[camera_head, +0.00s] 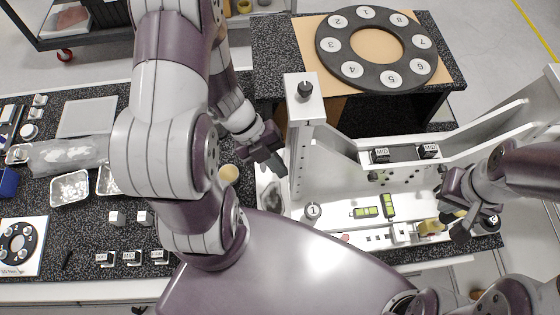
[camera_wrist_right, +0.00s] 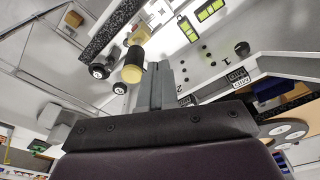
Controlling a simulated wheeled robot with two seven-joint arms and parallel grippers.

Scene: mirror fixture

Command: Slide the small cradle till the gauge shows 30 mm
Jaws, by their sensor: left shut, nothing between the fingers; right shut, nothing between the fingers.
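A small white block (camera_head: 404,232), which may be the small cradle, stands on the front strip of the white fixture (camera_head: 345,190), just left of a yellow cylinder (camera_head: 430,227). No gauge reading of 30 mm is legible in either view. My right gripper (camera_head: 456,228) is shut and empty beside the yellow cylinder; its closed fingers (camera_wrist_right: 156,88) also show in the right wrist view, near the yellow cylinder (camera_wrist_right: 133,66). Whether they touch it, I cannot tell. My left gripper (camera_head: 272,166) is shut and empty, left of the fixture's upright post.
Blocks marked MID (camera_head: 381,155) sit on the fixture's ledge. A black numbered ring (camera_head: 338,68) lies behind. Trays (camera_head: 70,188) and small blocks fill the left bench.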

